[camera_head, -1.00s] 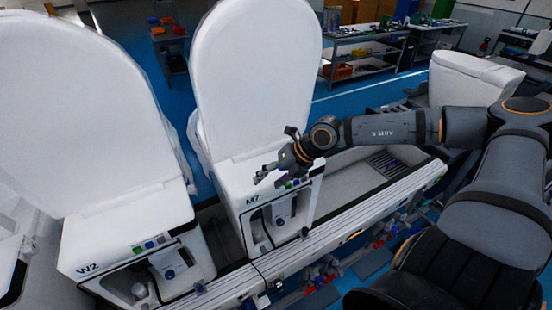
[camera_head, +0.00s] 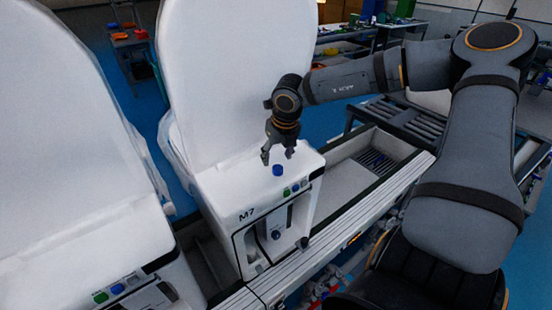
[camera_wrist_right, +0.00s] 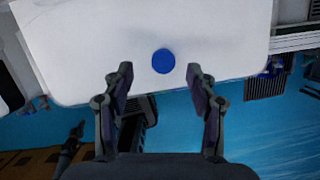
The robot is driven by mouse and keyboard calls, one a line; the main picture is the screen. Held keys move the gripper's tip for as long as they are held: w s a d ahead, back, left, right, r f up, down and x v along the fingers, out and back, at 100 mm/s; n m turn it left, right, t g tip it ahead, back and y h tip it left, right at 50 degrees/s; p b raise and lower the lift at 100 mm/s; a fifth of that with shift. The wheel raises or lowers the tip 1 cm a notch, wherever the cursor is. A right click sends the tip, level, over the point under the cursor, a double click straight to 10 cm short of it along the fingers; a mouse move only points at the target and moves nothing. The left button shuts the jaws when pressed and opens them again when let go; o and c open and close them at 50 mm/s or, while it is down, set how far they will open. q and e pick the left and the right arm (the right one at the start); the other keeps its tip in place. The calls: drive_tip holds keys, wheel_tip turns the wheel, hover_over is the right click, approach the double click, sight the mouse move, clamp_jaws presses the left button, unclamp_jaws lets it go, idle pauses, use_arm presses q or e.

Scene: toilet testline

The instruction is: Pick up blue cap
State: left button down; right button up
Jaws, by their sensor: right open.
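The blue cap (camera_head: 278,170) sits on the white top of the toilet unit marked M7 (camera_head: 225,190). It also shows as a blue disc in the right wrist view (camera_wrist_right: 163,61), between and just beyond the fingertips. My right gripper (camera_head: 278,157) points down above the unit top, close to the cap. In the right wrist view its two fingers (camera_wrist_right: 160,70) are spread apart with nothing between them. Whether the fingertips are level with the cap is hard to tell. My left gripper is not in view.
The raised white lid (camera_head: 235,75) stands just behind the cap. Another white unit (camera_head: 120,270) with its own raised lid stands at the left. Green and blue buttons (camera_head: 295,188) lie near the M7 unit's front edge. A conveyor rail (camera_head: 345,235) runs along the front.

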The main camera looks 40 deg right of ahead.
sight(278, 168)
drive_tip(key=shift+s, duration=0.15)
drive_tip(key=shift+s+a+r, duration=0.1)
drive_tip(key=shift+s+r, duration=0.1)
drive_tip(key=shift+s, duration=0.05)
drive_tip(key=shift+f+b, duration=0.7)
drive_tip(key=shift+b, duration=0.05)
drive_tip(key=b+x, duration=0.3)
drive_tip(key=shift+s+d, duration=0.1)
drive_tip(key=shift+d, duration=0.1)
drive_tip(key=shift+f+p, duration=0.1)
drive_tip(key=shift+p, duration=0.55)
drive_tip(key=shift+w+f, duration=0.3)
drive_tip(key=c, duration=0.5)
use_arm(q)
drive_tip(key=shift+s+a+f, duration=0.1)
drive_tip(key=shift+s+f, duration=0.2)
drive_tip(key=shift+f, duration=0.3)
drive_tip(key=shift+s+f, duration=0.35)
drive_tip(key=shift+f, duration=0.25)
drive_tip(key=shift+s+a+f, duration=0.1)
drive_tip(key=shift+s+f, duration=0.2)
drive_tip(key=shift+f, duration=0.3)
use_arm(e)
drive_tip(key=c, duration=0.3)
